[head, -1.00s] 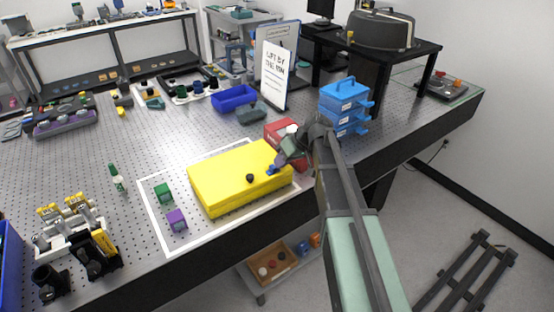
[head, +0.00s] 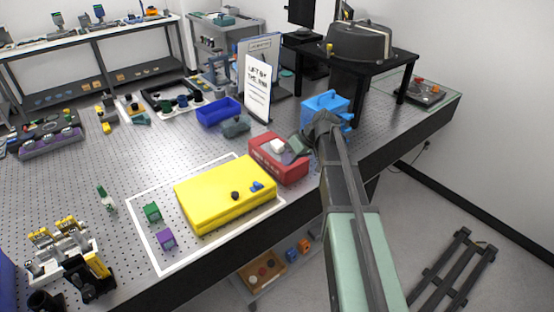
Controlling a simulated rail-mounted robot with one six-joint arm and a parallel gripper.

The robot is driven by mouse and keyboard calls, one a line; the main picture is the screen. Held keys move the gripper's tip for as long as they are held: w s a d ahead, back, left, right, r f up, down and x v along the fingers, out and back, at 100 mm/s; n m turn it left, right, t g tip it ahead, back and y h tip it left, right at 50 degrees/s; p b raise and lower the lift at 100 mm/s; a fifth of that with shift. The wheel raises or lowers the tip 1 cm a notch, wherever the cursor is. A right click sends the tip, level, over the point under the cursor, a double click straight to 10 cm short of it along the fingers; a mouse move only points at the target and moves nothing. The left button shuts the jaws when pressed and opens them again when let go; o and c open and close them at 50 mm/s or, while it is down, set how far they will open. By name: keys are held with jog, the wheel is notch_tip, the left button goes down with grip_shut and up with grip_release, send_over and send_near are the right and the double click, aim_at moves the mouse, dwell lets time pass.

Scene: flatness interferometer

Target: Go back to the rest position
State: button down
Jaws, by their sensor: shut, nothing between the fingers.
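My gripper (head: 291,152) shows in the head view at the end of my arm, over the red box (head: 277,168). Its fingers are partly hidden by the wrist and hard to make out; it is shut and holds nothing. A whitish piece shows at the top of the red box, close to the gripper; I cannot tell whether they touch. The yellow case (head: 215,199) lies flat to the left, apart from the gripper, with a black knob (head: 235,195) and a blue piece (head: 257,186) on top.
A green block (head: 152,213) and a purple block (head: 166,239) lie inside the white outline. Blue stacked drawers (head: 323,104) stand behind my arm. A sign (head: 257,87) stands behind the red box. A blue bin (head: 219,112) is farther back.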

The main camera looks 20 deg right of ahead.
jog(key=shift+p+v, duration=0.35)
jog(key=shift+v, duration=0.8)
jog(key=s+a+f+m+g+h, duration=0.1)
jog(key=s+a, duration=0.4)
jog(key=s, duration=0.5)
jog(key=s+a+f+m+g+h+b, duration=0.1)
jog(key=s+a+f+m+h, duration=0.2)
jog(key=s+a+h, duration=0.3)
jog(key=s, duration=0.4)
jog(key=shift+a+f+m+g, duration=0.2)
jog(key=shift+f+m+g, duration=0.1)
jog(key=shift+m, duration=0.1)
